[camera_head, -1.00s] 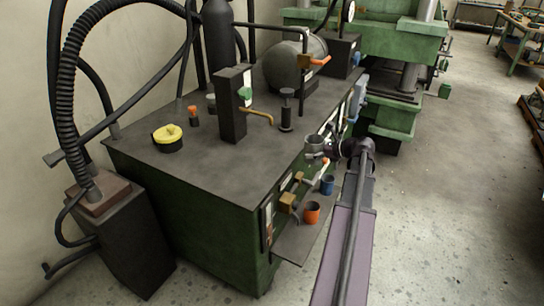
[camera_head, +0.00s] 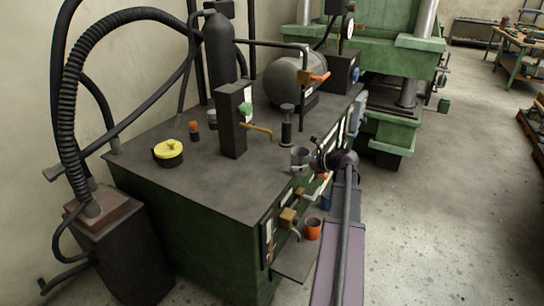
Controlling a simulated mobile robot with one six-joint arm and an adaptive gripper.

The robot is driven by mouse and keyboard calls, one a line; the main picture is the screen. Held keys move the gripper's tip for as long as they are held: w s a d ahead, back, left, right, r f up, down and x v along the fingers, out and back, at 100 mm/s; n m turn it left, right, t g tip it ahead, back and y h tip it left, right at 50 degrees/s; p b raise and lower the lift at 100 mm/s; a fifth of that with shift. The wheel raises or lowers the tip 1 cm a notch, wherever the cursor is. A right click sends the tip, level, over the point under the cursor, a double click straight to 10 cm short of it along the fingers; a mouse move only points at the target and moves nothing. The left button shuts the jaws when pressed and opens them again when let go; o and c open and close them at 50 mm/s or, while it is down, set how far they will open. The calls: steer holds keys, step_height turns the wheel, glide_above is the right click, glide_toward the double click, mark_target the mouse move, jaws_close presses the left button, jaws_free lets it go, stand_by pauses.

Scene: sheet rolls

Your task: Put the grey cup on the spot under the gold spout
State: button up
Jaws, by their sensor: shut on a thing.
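The grey cup (camera_head: 299,157) is upright at the right edge of the dark bench top. My gripper (camera_head: 311,162) reaches in from the right and is shut on the cup's side. The cup looks raised a little, but its exact height over the top is hard to tell. The gold spout (camera_head: 257,129) sticks out to the right from a dark upright box (camera_head: 232,120) on the bench top (camera_head: 215,185). The cup is right of and nearer than the spout. The bench top under the spout tip looks bare.
A black post-like fitting (camera_head: 287,127) stands between the spout and the bench's right edge. A yellow-lidded pot (camera_head: 168,153) stands at the left. An orange cup (camera_head: 313,228) and a partly hidden blue cup (camera_head: 326,200) are below, beside the bench. The front of the top is clear.

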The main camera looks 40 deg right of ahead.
mark_target(271, 164)
steer(key=w+a, duration=0.1)
steer(key=w, duration=0.1)
steer(key=w+a, duration=0.1)
steer(key=w, duration=0.2)
steer(key=w+a, duration=0.1)
steer(key=w, duration=0.1)
steer(key=shift+w, duration=0.4)
steer(key=w, duration=0.1)
steer(key=w+a, duration=0.1)
steer(key=w, duration=0.2)
steer(key=shift+a, duration=0.3)
steer(key=shift+s+f+b, duration=0.2)
steer(key=shift+f+b, duration=0.1)
steer(key=shift+f, duration=0.2)
steer(key=o, duration=0.9)
steer(key=shift+c, duration=0.2)
steer(key=shift+r, duration=0.2)
